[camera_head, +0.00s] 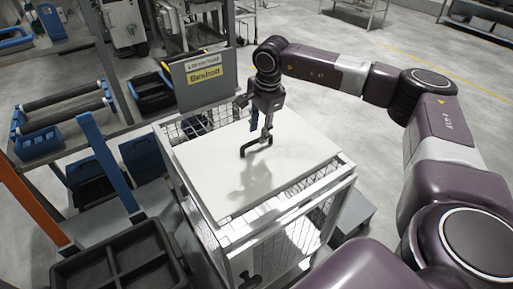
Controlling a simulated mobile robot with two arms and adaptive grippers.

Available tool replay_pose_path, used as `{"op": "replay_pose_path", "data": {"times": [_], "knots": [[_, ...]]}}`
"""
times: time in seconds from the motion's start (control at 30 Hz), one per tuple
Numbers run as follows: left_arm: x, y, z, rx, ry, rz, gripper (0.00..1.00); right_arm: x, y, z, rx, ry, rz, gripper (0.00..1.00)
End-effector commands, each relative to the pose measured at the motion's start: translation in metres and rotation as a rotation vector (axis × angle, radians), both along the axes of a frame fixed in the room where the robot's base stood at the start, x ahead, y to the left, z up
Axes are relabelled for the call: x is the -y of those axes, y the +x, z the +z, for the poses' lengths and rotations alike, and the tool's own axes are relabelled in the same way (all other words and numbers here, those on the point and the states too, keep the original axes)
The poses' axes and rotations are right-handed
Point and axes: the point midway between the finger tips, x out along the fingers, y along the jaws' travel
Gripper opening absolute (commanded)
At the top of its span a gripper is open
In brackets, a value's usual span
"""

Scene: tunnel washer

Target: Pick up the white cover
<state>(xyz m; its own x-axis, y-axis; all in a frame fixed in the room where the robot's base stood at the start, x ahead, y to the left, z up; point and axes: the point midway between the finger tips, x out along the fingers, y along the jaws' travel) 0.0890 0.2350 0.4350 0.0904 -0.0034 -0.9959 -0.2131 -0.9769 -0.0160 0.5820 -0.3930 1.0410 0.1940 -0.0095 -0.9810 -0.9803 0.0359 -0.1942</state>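The white cover (218,181) lies flat on top of a wire-mesh cage cart (290,238). A dark handle (256,147) stands up near the middle of the cover. My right gripper (265,137) points down at the handle, its fingers at or just beside the handle's upper end. I cannot tell whether the fingers are closed on it. A soft shadow of the arm falls on the cover. My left gripper is not in view.
Black trays (118,268) sit at the lower left. Racks with blue and black bins (153,92) line the left. Open floor (400,45) lies at the upper right.

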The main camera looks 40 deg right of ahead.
Motion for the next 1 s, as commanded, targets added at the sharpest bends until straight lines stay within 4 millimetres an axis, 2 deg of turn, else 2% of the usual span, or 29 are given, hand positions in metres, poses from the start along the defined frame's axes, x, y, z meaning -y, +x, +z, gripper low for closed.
{"op": "replay_pose_path", "data": {"times": [0.1, 0.3, 0.57, 0.83, 1.0], "knots": [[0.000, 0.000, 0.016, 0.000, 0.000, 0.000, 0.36, 0.002, 0.004, -0.013, -0.005, 0.000, -0.001, 0.31], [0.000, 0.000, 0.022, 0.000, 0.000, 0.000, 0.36, 0.003, 0.009, -0.038, -0.002, 0.001, -0.001, 0.31], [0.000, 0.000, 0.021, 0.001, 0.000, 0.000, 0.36, 0.002, 0.010, -0.041, 0.001, 0.002, 0.000, 0.31], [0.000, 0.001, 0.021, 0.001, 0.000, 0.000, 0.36, 0.002, 0.010, -0.041, 0.001, 0.002, 0.000, 0.02], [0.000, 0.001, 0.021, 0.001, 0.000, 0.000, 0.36, 0.002, 0.010, -0.041, 0.001, 0.002, -0.001, 0.00]]}}
